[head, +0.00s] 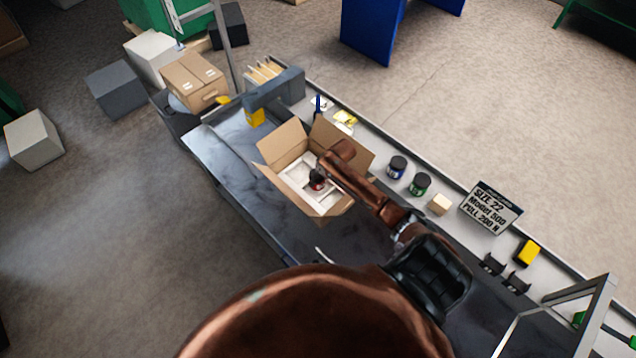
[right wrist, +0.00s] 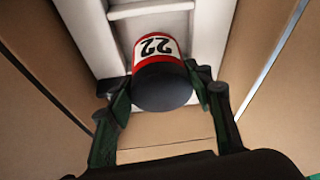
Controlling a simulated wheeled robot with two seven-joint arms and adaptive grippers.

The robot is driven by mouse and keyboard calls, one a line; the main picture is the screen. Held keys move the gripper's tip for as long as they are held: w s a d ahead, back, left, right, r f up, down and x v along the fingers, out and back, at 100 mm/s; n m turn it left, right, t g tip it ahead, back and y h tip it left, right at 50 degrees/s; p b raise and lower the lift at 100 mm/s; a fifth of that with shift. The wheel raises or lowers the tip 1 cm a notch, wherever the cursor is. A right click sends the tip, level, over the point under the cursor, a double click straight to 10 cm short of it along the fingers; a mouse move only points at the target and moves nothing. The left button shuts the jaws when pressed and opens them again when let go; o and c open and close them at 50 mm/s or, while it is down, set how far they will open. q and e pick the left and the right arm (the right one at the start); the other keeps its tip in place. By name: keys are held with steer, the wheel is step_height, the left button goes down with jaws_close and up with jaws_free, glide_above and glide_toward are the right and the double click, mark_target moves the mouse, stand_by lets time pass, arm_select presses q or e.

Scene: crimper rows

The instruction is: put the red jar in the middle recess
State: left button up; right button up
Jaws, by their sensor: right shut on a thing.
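The red jar (head: 317,182) is inside the open cardboard box (head: 285,143), over the white insert (head: 297,172). In the right wrist view the jar (right wrist: 158,50) shows a red body, a white label reading 22 and a dark lid. My right gripper (right wrist: 165,95) is shut on it, a finger on each side of the lid. In the head view my right gripper (head: 322,170) reaches into the box. The white insert's ridges (right wrist: 150,10) show behind the jar. I cannot tell whether the jar's base touches the insert. My left gripper is not in view.
The box flaps stand open around the gripper. A blue-labelled jar (head: 397,167), a green jar (head: 420,184), a small tan block (head: 440,204) and a sign (head: 491,208) line the strip to the right. The dark bench (head: 225,160) left of the box is clear.

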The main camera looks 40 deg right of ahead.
steer(key=shift+w+f, duration=0.1)
steer(key=shift+f, duration=1.7)
steer(key=shift+f+b, duration=0.2)
steer(key=shift+b, duration=0.1)
steer(key=o, duration=1.8)
steer(key=shift+r, duration=0.25)
steer(key=p+v, duration=0.1)
steer(key=v, duration=0.5)
steer(key=p+v, duration=0.1)
steer(key=v, duration=0.5)
steer(key=shift+s+f, duration=0.15)
steer(key=shift+s, duration=0.05)
